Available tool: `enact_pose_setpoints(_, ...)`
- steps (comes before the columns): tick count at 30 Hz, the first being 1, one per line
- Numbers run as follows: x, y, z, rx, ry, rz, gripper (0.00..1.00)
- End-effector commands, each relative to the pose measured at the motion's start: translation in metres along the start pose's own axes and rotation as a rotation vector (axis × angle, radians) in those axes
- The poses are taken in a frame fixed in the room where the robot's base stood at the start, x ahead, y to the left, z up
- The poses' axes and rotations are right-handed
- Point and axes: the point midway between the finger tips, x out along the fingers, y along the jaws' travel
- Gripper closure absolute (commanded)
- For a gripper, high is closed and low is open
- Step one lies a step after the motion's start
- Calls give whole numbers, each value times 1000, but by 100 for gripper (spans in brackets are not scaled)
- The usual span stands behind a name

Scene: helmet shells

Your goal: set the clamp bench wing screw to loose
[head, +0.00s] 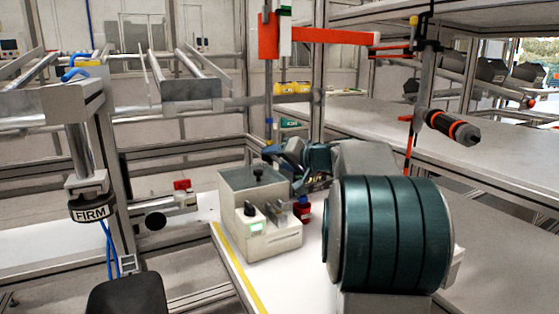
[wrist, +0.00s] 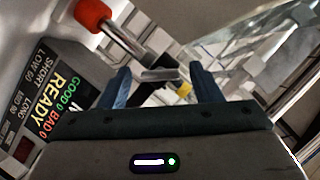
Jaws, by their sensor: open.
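My gripper (wrist: 159,72) is open, with its two blue fingers apart in the wrist view. A short grey metal bar (wrist: 160,75) on a dark part shows between the fingertips; it looks like the wing screw, but I cannot tell its setting or whether a finger touches it. In the head view my gripper (head: 275,153) is small and dark, behind and above a grey bench box (head: 236,180) with a black knob on its front. The wing screw cannot be made out there.
An orange-red knob (wrist: 92,14) on a metal rod is close to the left finger. A display panel (wrist: 50,95) reads READY. A red clamp arm (head: 320,36) hangs above; a white bench (head: 430,135) extends right.

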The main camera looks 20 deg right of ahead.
Motion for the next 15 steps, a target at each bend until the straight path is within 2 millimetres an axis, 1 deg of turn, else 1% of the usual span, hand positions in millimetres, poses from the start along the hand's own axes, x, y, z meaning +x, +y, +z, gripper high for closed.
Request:
enact_pose_setpoints(3, 0, 0, 0, 0, 0, 0, 42)
enact_pose_setpoints(4, 0, 0, 0, 0, 0, 0, 45)
enact_pose_setpoints(5, 0, 0, 0, 0, 0, 0, 53)
enact_pose_setpoints(6, 0, 0, 0, 0, 0, 0, 64)
enact_pose_setpoints(8, 0, 0, 0, 0, 0, 0, 81)
enact_pose_setpoints(9, 0, 0, 0, 0, -1, 0, 87)
enact_pose_setpoints(15, 0, 0, 1, 6, -1, -2, 87)
